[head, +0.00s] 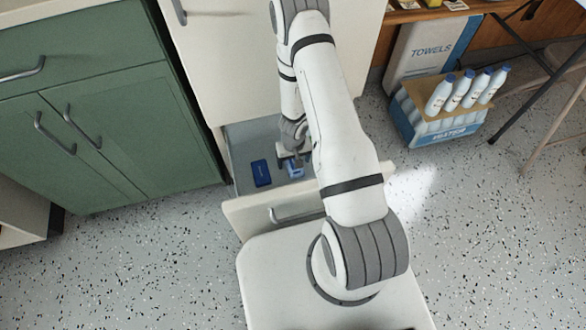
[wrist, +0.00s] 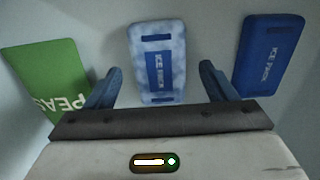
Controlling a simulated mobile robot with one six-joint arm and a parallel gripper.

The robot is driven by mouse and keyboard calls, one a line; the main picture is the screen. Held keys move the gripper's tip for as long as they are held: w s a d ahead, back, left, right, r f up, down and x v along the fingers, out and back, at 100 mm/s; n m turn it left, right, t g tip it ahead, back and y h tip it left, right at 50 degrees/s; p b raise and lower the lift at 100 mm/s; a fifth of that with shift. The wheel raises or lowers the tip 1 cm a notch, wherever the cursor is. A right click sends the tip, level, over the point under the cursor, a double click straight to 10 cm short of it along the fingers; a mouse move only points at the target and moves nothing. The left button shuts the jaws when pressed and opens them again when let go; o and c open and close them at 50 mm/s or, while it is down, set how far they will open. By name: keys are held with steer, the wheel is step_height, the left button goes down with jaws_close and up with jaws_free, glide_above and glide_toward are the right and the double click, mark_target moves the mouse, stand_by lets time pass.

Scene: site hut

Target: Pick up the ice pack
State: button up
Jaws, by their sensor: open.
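Two ice packs lie in an open drawer (head: 232,215). The frosted, pale blue ice pack (wrist: 158,88) is in the middle of the wrist view, with a dark blue label reading ICE PACK. A plain dark blue ice pack (wrist: 268,55) lies to its right; it also shows in the head view (head: 261,173). My gripper (wrist: 161,68) is open and empty, reaching down into the drawer. Its two blue fingers appear either side of the frosted pack, with gaps. I cannot tell how far above it they are. In the head view my arm partly hides the drawer.
A green PEAS bag (wrist: 45,75) lies left of the frosted pack in the wrist view, close to the left finger. The drawer's walls surround the gripper. Green cabinets (head: 110,140) stand left; a blue crate of bottles (head: 440,128) and a TOWELS box (head: 425,50) stand right.

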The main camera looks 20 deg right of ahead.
steer(key=shift+f+b, duration=0.35)
steer(key=shift+f, duration=0.3)
steer(key=shift+c, duration=0.6)
steer(key=c, duration=1)
